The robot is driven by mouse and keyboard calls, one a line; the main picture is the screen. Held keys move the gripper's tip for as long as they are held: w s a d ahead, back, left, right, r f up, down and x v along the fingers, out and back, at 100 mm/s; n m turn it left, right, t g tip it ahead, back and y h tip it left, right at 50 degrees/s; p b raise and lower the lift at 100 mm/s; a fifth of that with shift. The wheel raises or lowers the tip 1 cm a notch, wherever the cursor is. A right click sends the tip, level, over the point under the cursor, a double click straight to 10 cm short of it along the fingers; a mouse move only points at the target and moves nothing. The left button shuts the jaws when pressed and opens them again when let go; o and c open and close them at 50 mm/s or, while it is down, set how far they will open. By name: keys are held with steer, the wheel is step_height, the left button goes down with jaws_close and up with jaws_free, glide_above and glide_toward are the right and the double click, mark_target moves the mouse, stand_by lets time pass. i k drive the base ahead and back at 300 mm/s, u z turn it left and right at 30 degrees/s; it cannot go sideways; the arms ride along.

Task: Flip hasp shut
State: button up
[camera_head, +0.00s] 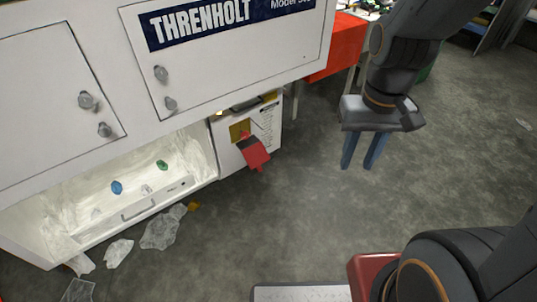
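The hasp (254,152) looks like a red flap on the small white control box at the lower right of the cabinet. It sticks out and tilts down from a yellow plate (240,130) on the box front, so it stands away from the panel. My gripper (359,166) hangs to the right of the hasp, clear of it, with its blue fingers pointing down. The fingers are apart and nothing shows between them.
The white cabinet (225,60) with knobbed doors fills the upper left. Its open lower bay (60,215) holds small coloured bits. Crumpled clear film (163,228) lies on the floor. Floor between gripper and hasp is clear.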

mark_target(255, 156)
steer(key=z, duration=1.4)
steer(key=k, duration=0.55)
steer(key=u, duration=1.6)
